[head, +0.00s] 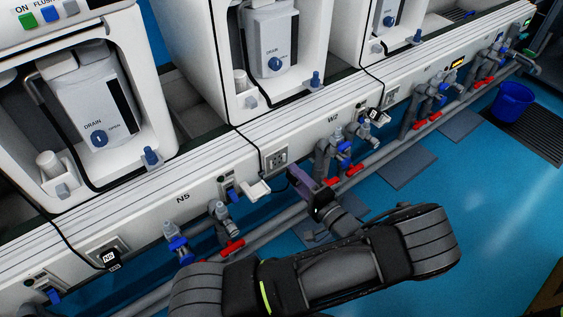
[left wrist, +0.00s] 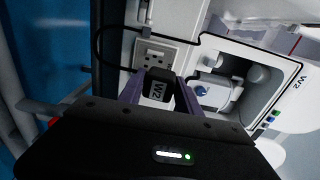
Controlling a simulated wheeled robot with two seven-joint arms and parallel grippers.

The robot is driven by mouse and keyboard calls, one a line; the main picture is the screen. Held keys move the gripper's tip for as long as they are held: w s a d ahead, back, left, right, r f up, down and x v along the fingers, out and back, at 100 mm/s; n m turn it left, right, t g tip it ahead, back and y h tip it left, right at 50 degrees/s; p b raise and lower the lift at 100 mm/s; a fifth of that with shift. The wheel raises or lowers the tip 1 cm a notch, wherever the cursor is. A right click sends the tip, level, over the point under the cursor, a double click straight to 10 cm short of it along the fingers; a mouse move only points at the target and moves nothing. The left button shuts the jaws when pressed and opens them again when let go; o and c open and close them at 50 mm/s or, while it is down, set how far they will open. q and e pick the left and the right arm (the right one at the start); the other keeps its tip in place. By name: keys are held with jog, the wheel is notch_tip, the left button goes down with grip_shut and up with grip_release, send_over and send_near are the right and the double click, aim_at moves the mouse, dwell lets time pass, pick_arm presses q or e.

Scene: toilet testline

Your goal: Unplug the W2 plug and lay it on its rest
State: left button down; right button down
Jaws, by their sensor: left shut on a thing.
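My left gripper (head: 303,185) has purple fingers and is shut on the black W2 plug, in front of the white bench front. The W2 plug (left wrist: 158,90) shows between the fingertips in the left wrist view, with its white W2 label facing the camera. The wall socket (head: 277,158) is below the bench top, left of the W2 marking. In the left wrist view the socket (left wrist: 155,55) shows bare openings just beyond the plug, and the plug looks clear of it. A small white ledge (head: 256,190), possibly the rest, sticks out left of the gripper. My right gripper is out of view.
Pipes with blue valves and red handles (head: 345,160) run along the bench front, close right of the gripper. The N5 plug (head: 109,257) is at lower left. Another plug (head: 376,115) is further right. A blue bucket (head: 511,98) stands on the floor.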

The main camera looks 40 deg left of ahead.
pick_arm(q)
jog(key=shift+r+p, duration=1.25)
jog(key=shift+r, duration=0.55)
jog(key=shift+a, duration=0.15)
jog(key=shift+x, duration=2.6)
jog(key=shift+s+a, duration=0.2)
jog(key=shift+s, duration=0.35)
jog(key=shift+s+a, duration=0.15)
jog(key=shift+s, duration=0.4)
jog(key=shift+s+a+p, duration=0.35)
jog(key=shift+s+p, duration=0.1)
jog(key=shift+s, duration=0.8)
jog(key=shift+s+a+p, duration=0.4)
jog(key=shift+s+p, duration=0.05)
jog(key=shift+s, duration=0.75)
jog(key=shift+s+a+p, duration=0.35)
jog(key=shift+s+p, duration=0.1)
jog(key=shift+s, duration=0.8)
